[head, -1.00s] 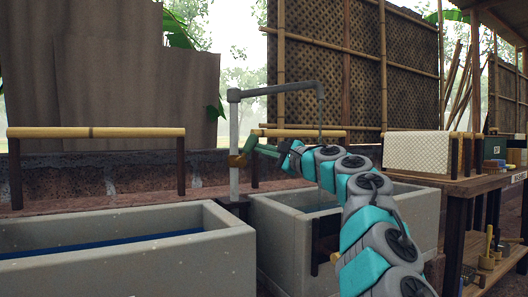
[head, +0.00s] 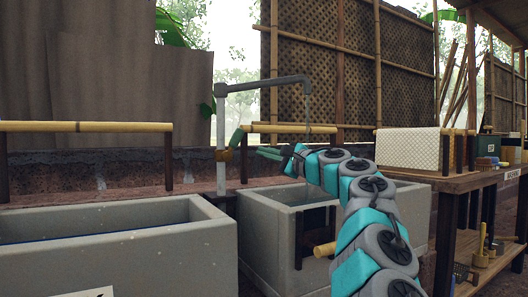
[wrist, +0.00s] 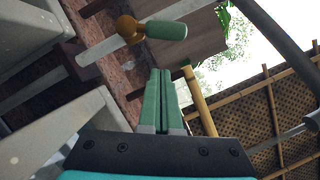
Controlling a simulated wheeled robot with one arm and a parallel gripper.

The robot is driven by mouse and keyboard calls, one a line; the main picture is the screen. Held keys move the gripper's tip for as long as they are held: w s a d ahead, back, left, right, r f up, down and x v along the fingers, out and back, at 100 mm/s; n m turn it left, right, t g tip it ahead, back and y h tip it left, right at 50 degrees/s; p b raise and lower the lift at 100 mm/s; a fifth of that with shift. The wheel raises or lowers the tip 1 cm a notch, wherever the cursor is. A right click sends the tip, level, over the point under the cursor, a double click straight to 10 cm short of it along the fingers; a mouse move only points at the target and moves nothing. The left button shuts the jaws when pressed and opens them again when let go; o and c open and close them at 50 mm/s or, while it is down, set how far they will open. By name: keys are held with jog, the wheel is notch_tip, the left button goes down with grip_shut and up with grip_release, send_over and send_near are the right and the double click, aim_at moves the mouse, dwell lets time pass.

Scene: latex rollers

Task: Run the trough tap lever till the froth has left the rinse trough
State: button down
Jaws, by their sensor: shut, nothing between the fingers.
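The trough tap is a grey pipe (head: 222,120) with a brass valve (head: 222,155) and a green lever (head: 237,138) tilted up to the right. In the wrist view the lever's green grip (wrist: 166,30) lies just beyond my fingertips. My gripper (head: 259,153) is shut and empty, right of the lever and apart from it; its green fingers lie together in the wrist view (wrist: 161,72).
Another concrete trough (head: 120,255) stands on the left. A bamboo rail (head: 290,129) runs behind the right trough.

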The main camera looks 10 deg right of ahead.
jog(key=v, duration=0.8)
jog(key=shift+s, duration=0.3)
jog(key=shift+d, duration=0.15)
dwell(0.7)
